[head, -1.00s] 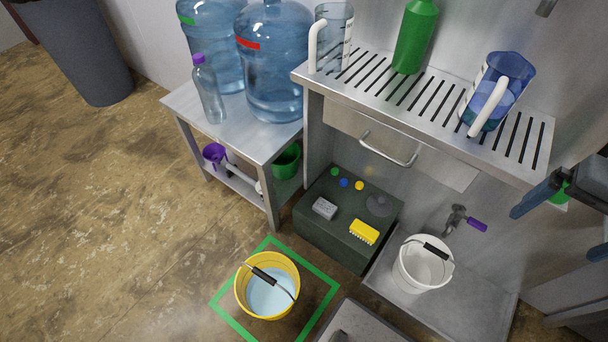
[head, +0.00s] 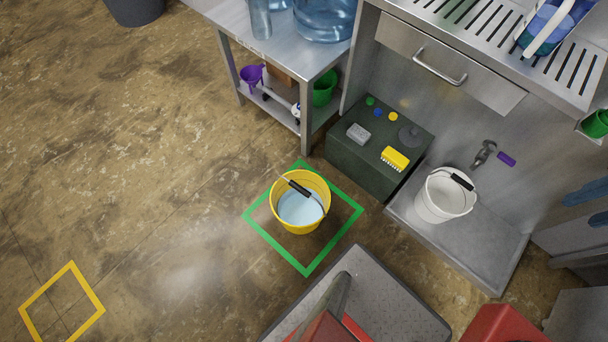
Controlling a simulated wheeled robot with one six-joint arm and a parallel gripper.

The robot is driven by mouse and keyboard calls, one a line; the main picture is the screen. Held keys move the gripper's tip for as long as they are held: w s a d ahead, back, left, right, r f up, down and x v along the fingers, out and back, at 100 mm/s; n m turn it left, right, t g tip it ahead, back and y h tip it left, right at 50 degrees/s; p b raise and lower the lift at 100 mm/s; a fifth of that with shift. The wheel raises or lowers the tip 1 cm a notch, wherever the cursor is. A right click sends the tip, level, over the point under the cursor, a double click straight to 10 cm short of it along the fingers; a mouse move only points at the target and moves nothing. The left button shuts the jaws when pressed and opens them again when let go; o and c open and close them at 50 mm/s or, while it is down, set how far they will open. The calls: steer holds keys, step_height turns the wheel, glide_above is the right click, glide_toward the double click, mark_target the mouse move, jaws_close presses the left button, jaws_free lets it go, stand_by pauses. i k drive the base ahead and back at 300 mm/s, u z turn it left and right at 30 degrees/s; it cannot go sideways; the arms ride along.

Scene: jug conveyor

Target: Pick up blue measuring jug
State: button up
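The blue measuring jug (head: 545,42) is at the top right of the head view, on the slotted steel rack (head: 480,45). The top edge of the picture cuts it off. Its white handle shows on the side facing me, and the rest of its upper part is out of view. My gripper is not in view.
Below the rack are a drawer with a bar handle (head: 440,68), a dark box (head: 362,162) with small items, and a white bucket (head: 436,203) under a tap. A yellow bucket (head: 287,222) of water stands inside a green floor square.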

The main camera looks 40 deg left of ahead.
mark_target(550, 22)
steer(key=z, duration=0.8)
steer(key=i, duration=0.45)
steer(key=u, duration=1.65)
